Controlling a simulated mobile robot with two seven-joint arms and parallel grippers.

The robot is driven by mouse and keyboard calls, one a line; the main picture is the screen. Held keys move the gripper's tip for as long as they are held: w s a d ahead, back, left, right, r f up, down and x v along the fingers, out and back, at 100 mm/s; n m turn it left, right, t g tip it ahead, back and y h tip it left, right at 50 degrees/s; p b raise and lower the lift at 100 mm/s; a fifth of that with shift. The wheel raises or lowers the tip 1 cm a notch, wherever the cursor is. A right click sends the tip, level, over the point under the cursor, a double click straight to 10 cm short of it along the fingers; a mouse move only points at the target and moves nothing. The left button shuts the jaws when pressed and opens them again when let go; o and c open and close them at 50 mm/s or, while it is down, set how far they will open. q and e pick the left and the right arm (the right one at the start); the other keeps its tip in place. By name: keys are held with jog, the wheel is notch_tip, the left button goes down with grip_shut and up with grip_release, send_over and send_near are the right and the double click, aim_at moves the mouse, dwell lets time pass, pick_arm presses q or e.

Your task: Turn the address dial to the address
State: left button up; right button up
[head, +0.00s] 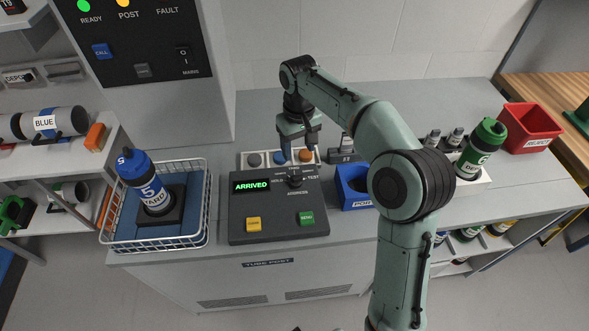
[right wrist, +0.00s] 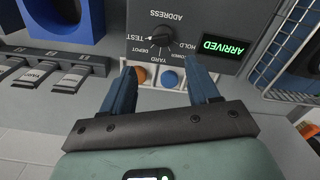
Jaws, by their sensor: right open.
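The address dial (head: 295,181) is a black knob on the dark control panel (head: 270,233), above the word ADDRESS. In the right wrist view the dial (right wrist: 160,37) shows upside down, with the labels HOLD, TOWER, YARD, DEPOT and TEST around it. Its pointer seems to be on the TEST side, but it is too small to be sure. My right gripper (head: 297,154) is open and empty behind the panel, over the coloured buttons. In the right wrist view its fingertips (right wrist: 163,75) stand apart, short of the dial and not touching it. My left gripper is out of view.
The green display (head: 252,185) reads ARRIVED. A wire basket (head: 207,225) holds a blue-capped tube marked 5 YARD (head: 146,182). A blue holder (head: 355,190) stands right of the panel, near my arm. A green-capped tube (head: 480,148) and a red bin (head: 533,128) are farther right.

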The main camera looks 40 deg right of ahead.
aim_at(297, 177)
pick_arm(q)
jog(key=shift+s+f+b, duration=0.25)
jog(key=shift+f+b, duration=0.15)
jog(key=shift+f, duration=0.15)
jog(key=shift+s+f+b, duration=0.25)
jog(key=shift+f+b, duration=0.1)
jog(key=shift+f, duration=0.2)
pick_arm(e)
notch_tip(297, 177, down, 11)
jog(key=shift+w+f, duration=0.1)
jog(key=shift+f, duration=0.1)
jog(key=c, duration=1)
